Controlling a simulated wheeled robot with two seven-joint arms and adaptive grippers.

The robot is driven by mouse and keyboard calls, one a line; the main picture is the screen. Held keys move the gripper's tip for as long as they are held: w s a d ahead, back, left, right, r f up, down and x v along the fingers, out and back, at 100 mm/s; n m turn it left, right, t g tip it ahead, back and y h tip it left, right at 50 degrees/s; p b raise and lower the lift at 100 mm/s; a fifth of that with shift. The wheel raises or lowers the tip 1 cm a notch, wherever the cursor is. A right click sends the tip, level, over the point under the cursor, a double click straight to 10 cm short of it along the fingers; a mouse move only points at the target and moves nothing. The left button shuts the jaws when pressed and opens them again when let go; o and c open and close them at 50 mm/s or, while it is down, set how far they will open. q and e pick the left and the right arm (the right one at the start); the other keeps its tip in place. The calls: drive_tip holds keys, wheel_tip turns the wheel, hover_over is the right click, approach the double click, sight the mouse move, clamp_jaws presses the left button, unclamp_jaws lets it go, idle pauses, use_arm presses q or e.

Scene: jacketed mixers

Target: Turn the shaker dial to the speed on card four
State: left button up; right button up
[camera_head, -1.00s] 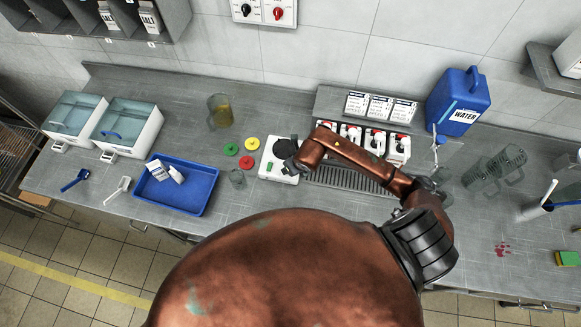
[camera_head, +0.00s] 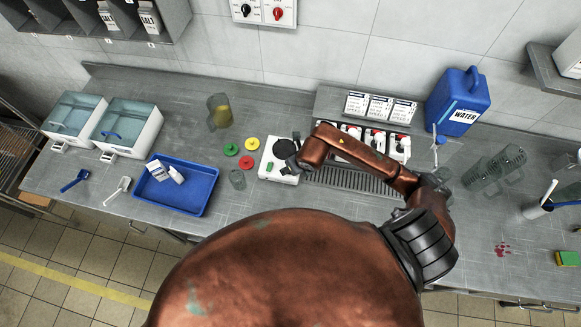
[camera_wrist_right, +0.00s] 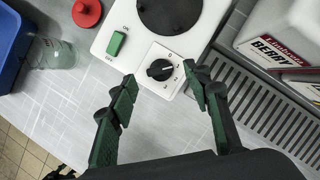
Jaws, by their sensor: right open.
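The shaker (camera_head: 268,172) is a white box with a round black plate, standing at the middle of the bench. In the right wrist view its dial (camera_wrist_right: 160,70) is a black knob on a white numbered face, with a pale mark pointing right, near the 1. A green switch (camera_wrist_right: 116,43) sits beside it. My right gripper (camera_wrist_right: 160,82) is open, its fingers on either side of the dial; contact cannot be told. In the head view its tip is at the shaker's right side, partly hidden by my arm. Card four cannot be identified. My left gripper is out of view.
Red-capped dispensers (camera_head: 397,148) stand right of the shaker behind a drip grate (camera_head: 345,178). Green, yellow and red discs (camera_head: 246,162), a glass (camera_head: 237,179) and a blue tray (camera_head: 205,200) lie left. A blue water can (camera_head: 459,100) stands at back right.

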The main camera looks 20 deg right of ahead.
drive_tip(key=v, duration=0.8)
drive_tip(key=shift+s+r, duration=0.15)
drive_tip(key=shift+r, duration=0.15)
